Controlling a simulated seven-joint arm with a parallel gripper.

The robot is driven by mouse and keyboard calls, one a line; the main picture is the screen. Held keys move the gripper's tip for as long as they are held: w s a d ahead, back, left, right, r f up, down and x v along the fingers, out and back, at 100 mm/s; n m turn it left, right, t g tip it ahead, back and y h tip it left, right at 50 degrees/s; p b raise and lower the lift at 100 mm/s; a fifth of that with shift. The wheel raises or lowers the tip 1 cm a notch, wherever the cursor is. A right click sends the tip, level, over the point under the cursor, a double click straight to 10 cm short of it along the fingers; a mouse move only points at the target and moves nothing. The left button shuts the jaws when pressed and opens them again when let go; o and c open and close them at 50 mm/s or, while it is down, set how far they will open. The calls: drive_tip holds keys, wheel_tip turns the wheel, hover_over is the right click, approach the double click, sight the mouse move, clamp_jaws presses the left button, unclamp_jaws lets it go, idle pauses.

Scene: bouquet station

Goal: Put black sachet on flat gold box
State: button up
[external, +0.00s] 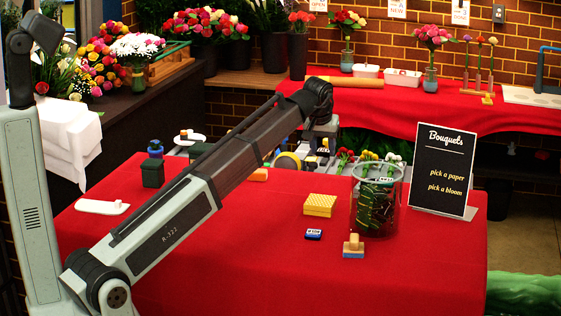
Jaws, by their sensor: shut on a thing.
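The flat gold box (319,205) is a yellow-gold patterned box lying on the red-covered table, right of the middle. My gripper (316,152) hangs below the wrist at the end of the outstretched arm, beyond the gold box and above the far part of the table. It is shut on a small dark thing, which looks like the black sachet, but its outline is hard to make out against the clutter behind it. I see no other black sachet on the table.
A black sign (444,170) stands at right. A dark green box (152,173) and white tray (102,207) sit left.

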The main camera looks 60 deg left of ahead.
drive_tip(key=m, duration=0.2)
hover_over(320, 200)
drive_tip(key=s, duration=0.2)
drive_tip(key=shift+w+d+f+m+t+h, duration=0.2)
drive_tip(key=shift+f+m, duration=0.25)
drive_tip(key=shift+f, duration=1.15)
drive_tip(key=shift+f+m+t+h, duration=0.1)
drive_tip(key=shift+f+m+h, duration=0.3)
drive_tip(key=shift+f, duration=1.25)
drive_tip(key=shift+w+d+f+m+t+h, duration=0.15)
drive_tip(key=shift+f+m, duration=0.3)
drive_tip(key=shift+f, duration=1.15)
drive_tip(key=shift+s+f, duration=0.1)
drive_tip(key=shift+f, duration=0.05)
drive_tip(key=o, duration=1)
drive_tip(key=v, duration=1.2)
